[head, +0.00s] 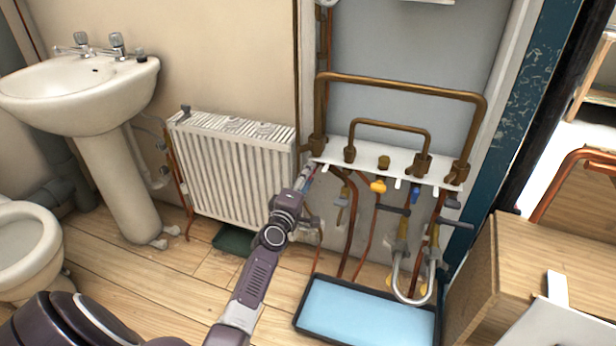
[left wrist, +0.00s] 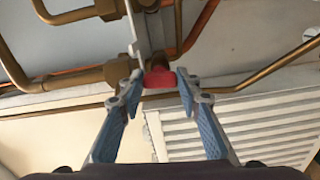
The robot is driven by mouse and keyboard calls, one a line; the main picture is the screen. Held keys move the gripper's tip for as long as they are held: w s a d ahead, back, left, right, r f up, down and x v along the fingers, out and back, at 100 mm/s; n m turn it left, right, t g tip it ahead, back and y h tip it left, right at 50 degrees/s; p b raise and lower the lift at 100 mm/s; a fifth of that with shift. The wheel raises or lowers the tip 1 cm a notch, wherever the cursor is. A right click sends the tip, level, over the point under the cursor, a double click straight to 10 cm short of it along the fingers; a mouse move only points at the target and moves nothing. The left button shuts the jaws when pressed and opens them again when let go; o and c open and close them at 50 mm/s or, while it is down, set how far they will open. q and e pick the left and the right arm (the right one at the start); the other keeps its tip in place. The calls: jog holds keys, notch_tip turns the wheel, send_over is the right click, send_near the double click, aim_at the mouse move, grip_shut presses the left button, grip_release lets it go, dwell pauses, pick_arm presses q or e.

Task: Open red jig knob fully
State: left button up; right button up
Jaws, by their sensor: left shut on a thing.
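The red knob (left wrist: 160,79) shows in the left wrist view on a brass fitting under the pipework. My left gripper (left wrist: 160,83) has its two blue-padded fingers on either side of the knob and is shut on it. In the head view my left gripper (head: 311,176) reaches up to the left end of the white jig plate (head: 334,152), and the knob is mostly hidden there by the fingers. A yellow knob (head: 378,186) and a blue knob (head: 415,195) hang under the same plate. My right gripper is not in view.
Copper pipes (head: 400,84) arch above the plate. A white radiator (head: 235,170) stands to the left of my arm. A black tray with a blue inside (head: 365,312) lies on the floor below, and a wooden cabinet (head: 520,250) stands at the right.

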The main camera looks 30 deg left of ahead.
pick_arm(q)
jog(key=shift+n, duration=0.6)
jog(key=o, duration=1.2)
jog(key=shift+c, duration=0.2)
jog(key=v, duration=1.2)
